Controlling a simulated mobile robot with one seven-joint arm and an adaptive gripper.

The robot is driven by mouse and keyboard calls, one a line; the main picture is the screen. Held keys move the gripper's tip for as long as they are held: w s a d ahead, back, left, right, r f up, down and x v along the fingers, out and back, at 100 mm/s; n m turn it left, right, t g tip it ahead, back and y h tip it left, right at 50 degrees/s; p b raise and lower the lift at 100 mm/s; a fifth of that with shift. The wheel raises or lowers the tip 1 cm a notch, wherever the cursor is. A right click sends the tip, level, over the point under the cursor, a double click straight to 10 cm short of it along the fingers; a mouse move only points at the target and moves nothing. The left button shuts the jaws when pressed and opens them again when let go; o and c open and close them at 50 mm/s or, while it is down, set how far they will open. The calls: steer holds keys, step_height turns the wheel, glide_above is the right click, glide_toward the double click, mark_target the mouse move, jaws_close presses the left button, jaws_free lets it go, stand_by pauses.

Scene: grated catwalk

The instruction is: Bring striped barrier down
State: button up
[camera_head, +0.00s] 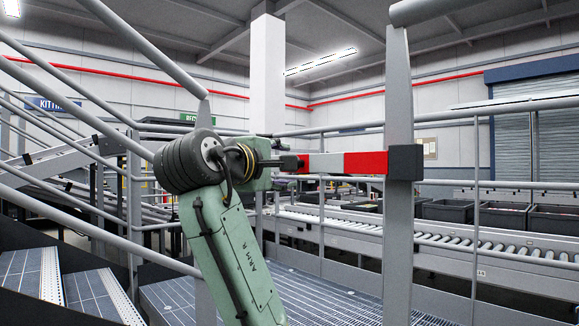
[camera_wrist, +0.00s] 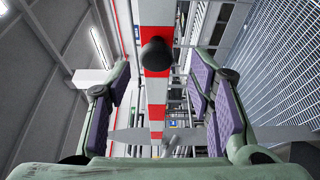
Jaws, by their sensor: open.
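The striped barrier (camera_head: 365,162) is a red and white bar. In the head view it lies about level across the gap, with its right end at a dark block (camera_head: 405,162) on a grey post. My arm hides its left part. In the wrist view the barrier (camera_wrist: 155,90) runs up the middle of the picture, and a dark round knob (camera_wrist: 156,54) stands out from it toward the camera. My gripper (camera_wrist: 158,72) is open, its purple-padded fingers either side of the bar and knob in the picture. I cannot tell whether they touch.
Grey handrails (camera_head: 70,130) and steps (camera_head: 85,295) are at the left. Beyond the barrier are grated floor (camera_head: 330,298) and a roller conveyor (camera_head: 500,250) with several dark bins (camera_head: 447,211). The grey post (camera_head: 398,260) stands close by on the right.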

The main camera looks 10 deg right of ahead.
steer(key=v, duration=0.7)
steer(key=shift+s, duration=0.2)
